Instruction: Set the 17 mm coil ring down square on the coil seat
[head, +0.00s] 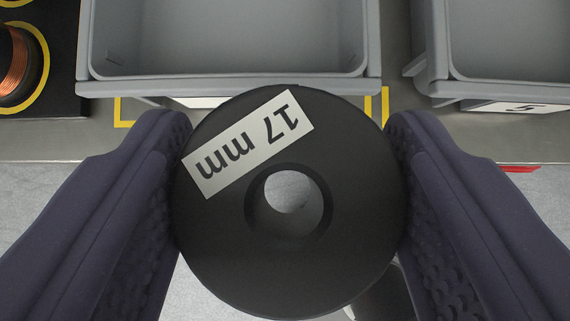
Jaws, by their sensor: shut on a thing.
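The 17 mm coil ring (285,262) is a thick black disc with a round hole through it. Its white label reads "17 mm" upside down. My gripper (290,125) is shut on the ring, with one dark padded finger at its left side and the other at its right. The ring hangs in front of the table's near edge in the head view. I cannot identify the coil seat for sure; a black board (62,104) at the top left bears yellow circles and a copper coil (14,62), cut off by the frame.
A second grey bin (510,89) with a numbered tag stands at the right. The table's front edge (60,150) runs across, with pale floor before it.

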